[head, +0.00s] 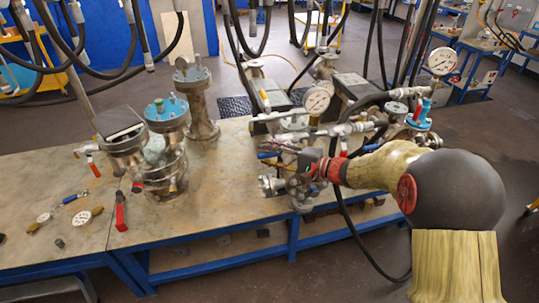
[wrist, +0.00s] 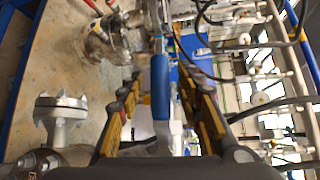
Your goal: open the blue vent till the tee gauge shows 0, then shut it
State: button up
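A blue lever handle (wrist: 160,85), which looks like the vent's, stands between the two fingers of my gripper (wrist: 163,112) in the wrist view. The yellow and black fingers are apart, one on each side, with gaps visible to the handle. In the head view my gripper (head: 308,166) is low among the valves and fittings at the table's right part, and its fingertips are hard to make out. A round white gauge (head: 318,98) stands above those fittings; another gauge (head: 442,62) stands farther right. Which is the tee gauge I cannot tell, and neither needle is readable.
Flanged vessels (head: 168,150) stand mid-table. A red-handled tool (head: 120,212) and loose gauges (head: 83,216) lie at the front left of the table (head: 215,205). Black hoses (head: 380,50) hang around the fittings. A grey flange (wrist: 62,108) is left of my fingers in the wrist view.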

jog(key=shift+c, duration=1.2)
grip_shut()
